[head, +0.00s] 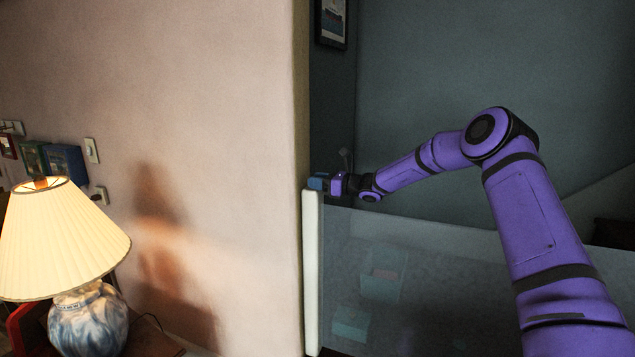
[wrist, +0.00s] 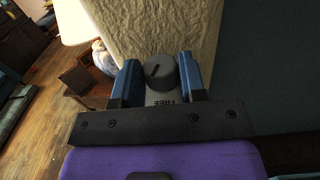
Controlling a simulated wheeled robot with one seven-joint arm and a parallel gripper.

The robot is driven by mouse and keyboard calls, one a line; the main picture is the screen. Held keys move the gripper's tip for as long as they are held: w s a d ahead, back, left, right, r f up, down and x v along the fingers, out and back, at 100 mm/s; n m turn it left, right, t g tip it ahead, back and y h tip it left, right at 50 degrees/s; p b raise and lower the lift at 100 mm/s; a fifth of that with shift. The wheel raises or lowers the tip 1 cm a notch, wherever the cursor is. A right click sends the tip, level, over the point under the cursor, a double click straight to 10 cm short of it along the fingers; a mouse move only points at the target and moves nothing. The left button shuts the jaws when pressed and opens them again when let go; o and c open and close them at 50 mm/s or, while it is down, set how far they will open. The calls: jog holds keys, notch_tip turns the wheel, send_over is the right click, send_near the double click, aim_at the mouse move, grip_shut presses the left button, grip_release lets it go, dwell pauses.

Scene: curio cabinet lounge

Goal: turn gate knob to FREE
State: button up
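The gate knob (wrist: 159,72) is a round grey knob with a dark line on its face, seen in the wrist view. Below it is a pale plate with the word FREE, upside down in this view and partly hidden by my gripper. The blue fingers of my gripper (wrist: 159,78) stand on either side of the knob, very close to it. I cannot tell whether both touch it. In the head view my gripper (head: 322,183) is at the top of the gate's white post (head: 312,265), and the knob is hidden there.
A clear gate panel (head: 440,285) extends right from the post below my arm. A beige wall (head: 220,80) ends just left of the post. A lit lamp (head: 65,240) stands at the left. A framed picture (head: 332,20) hangs above the gripper.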

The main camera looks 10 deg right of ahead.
jog(key=shift+c, duration=1.1)
jog(key=shift+w+d+n+g+y, duration=0.15)
jog(key=shift+n+g+y, duration=0.55)
jog(key=shift+n+g, duration=0.65)
jog(key=shift+w+d+n+g+y, duration=0.15)
jog(key=shift+n+g+y, duration=0.65)
jog(key=shift+g, duration=1.05)
jog(key=shift+a, duration=0.1)
jog(key=o, duration=0.9)
jog(key=v, duration=1)
jog(key=shift+s+d+r, duration=0.1)
jog(key=shift+d, duration=0.25)
